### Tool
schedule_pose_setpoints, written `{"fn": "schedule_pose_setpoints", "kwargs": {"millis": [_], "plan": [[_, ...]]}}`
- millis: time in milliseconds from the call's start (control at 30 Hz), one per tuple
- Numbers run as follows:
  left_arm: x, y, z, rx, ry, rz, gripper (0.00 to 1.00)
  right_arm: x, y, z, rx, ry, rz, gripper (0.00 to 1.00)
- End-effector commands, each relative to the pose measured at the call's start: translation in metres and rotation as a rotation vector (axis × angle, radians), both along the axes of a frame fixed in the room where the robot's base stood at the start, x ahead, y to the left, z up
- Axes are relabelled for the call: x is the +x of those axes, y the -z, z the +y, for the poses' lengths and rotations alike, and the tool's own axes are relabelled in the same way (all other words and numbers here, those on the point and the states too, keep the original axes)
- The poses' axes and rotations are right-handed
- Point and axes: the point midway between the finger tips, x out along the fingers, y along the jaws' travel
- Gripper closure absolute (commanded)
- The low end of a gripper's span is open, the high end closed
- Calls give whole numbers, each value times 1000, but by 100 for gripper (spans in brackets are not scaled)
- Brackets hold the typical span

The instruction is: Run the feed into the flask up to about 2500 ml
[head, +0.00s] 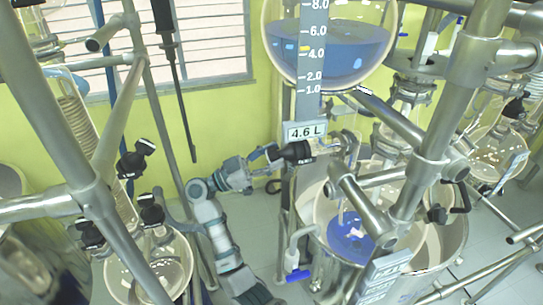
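A round glass vessel (345,72) at the top holds blue liquid. A grey scale (312,60) marked in litres stands in front of it, with a yellow pointer (305,48) between 4.0 and 6.0. A display (304,131) below reads 4.6 L. A black valve handle (296,152) sits under the display, on the outlet fittings. A wide open vessel (318,200) below has blue (345,240) inside it. My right gripper (276,168) is just left of the handle, its fingers apart; whether they touch it is unclear. My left gripper is out of view.
Steel frame tubes (70,165) cross the left side, and thick clamped tubes (440,130) cross the right. Another glass flask (150,270) stands at lower left. A white outlet with a blue tap (298,273) projects near the lower vessel. Some floor (265,240) shows between.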

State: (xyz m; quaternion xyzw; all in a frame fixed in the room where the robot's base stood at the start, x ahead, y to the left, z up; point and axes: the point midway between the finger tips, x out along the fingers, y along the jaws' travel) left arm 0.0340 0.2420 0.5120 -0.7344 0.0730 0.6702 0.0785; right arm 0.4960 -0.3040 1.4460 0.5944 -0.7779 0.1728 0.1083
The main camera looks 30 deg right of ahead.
Motion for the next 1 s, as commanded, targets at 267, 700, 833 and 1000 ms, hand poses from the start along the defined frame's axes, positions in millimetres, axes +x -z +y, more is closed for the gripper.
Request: {"fn": "schedule_pose_setpoints", "kwargs": {"millis": [267,700,833,1000], "plan": [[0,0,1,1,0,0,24,1,-2,3,-9,-4,-3,84],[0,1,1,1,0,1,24,1,-3,5,-16,-6,-24,84],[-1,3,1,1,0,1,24,1,-3,5,-22,-6,-48,84],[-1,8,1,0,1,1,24,2,-3,6,-40,-8,-121,84]]}}
